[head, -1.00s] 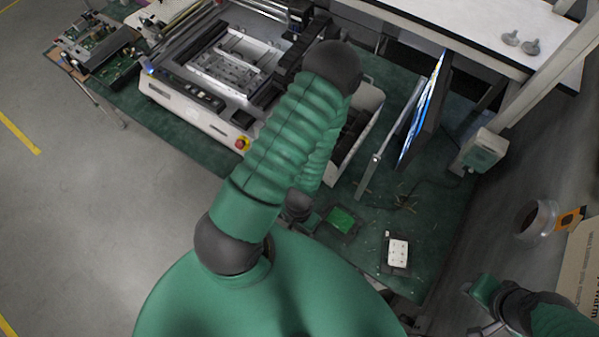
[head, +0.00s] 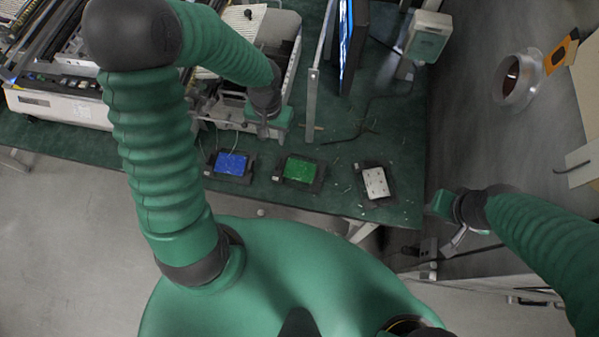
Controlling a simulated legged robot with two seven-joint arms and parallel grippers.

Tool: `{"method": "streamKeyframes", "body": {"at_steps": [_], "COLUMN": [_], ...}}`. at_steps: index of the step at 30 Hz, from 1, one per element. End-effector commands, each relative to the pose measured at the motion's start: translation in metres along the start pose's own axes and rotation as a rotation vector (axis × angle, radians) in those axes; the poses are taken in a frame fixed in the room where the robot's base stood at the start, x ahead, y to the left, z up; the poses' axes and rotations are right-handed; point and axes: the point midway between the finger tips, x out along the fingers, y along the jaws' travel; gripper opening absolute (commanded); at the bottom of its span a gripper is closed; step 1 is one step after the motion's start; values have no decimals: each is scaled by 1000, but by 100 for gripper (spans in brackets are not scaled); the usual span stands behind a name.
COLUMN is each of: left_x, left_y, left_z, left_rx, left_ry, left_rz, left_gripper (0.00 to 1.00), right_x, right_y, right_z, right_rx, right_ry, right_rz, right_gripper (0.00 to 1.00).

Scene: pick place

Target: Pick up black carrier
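Three flat black carriers lie in a row near the front edge of the green table: one with a blue board (head: 225,179), one with a green board (head: 297,187), and one with a white board (head: 380,203). My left gripper (head: 262,134) hangs behind the row, above the gap between the blue and green boards, apart from the carriers as far as I can see. Its fingers are small and partly hidden by the wrist, so their opening is unclear. My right gripper (head: 460,240) is off the table's right side, away from the carriers; its finger opening is unclear.
A white machine (head: 62,108) stands on the table at left. A white bin (head: 287,60) is behind my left gripper. A screen (head: 353,45) and a metal post (head: 313,105) stand right of it. Loose scraps and a cable lie on the green table (head: 405,130).

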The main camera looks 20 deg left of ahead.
Motion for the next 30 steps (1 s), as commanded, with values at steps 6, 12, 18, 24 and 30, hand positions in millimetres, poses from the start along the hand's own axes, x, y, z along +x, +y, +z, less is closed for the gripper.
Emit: {"method": "streamKeyframes", "body": {"at_steps": [6, 12, 18, 24, 30], "left_x": [56, 99, 121, 155, 159], "left_y": [2, 2, 5, 8, 7], "left_z": [2, 2, 5, 6, 6], "left_rx": [4, 3, 4, 3, 2], "left_ry": [-10, -6, -7, -6, -3], "left_rz": [3, 3, 4, 3, 3], "left_gripper": [38, 38, 38, 38, 38], "right_x": [8, 13, 14, 15, 15], "right_y": [0, 0, 0, 0, 0], "right_z": [2, 3, 3, 4, 4], "right_rx": [0, 0, 0, 0, 0], "right_ry": [1, 0, 0, 0, 0], "right_rz": [0, 0, 0, 0, 0], "right_gripper": [34, 34, 34, 34, 34]}}
